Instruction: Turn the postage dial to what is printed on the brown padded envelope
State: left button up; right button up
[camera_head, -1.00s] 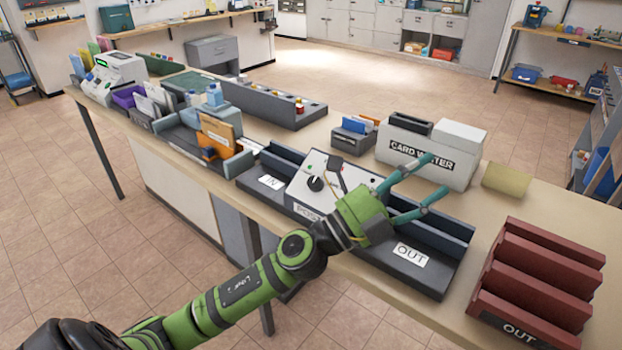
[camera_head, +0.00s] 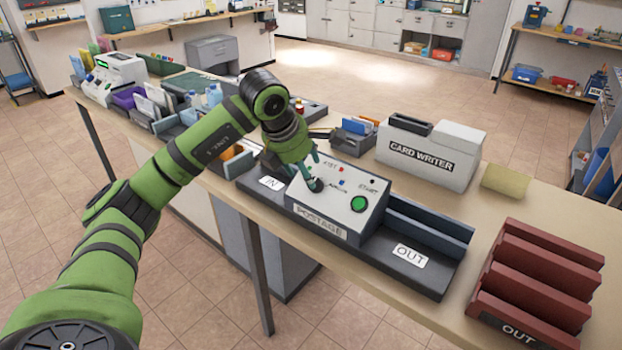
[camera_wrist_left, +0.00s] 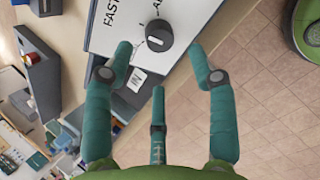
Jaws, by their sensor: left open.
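The postage machine (camera_head: 322,224) is a white box marked POSTAGE, on a dark base with IN and OUT labels. Its dark dial (camera_head: 316,185) is on the sloped top. My left gripper (camera_head: 308,176) is open just above the dial. In the left wrist view the dial (camera_wrist_left: 159,35) is between and slightly beyond two spread teal fingertips (camera_wrist_left: 160,52), apparently untouched. FAST and a label starting with A are printed near it; the dial's setting is unclear. An orange-brown envelope (camera_head: 240,158) stands in a holder, partly hidden by my left arm; its print is unreadable. My right gripper is not in view.
A round green button (camera_head: 358,204) is right of the dial, with a START label above. The card writer (camera_head: 430,150) stands behind. A red OUT rack (camera_head: 540,275) is at the right. The bench edge runs along the front.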

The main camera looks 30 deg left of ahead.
pick_arm(q)
jog(key=shift+p+x, duration=0.45)
jog(key=shift+x, duration=2.2)
jog(key=shift+d, duration=0.1)
jog(key=c, duration=1.1)
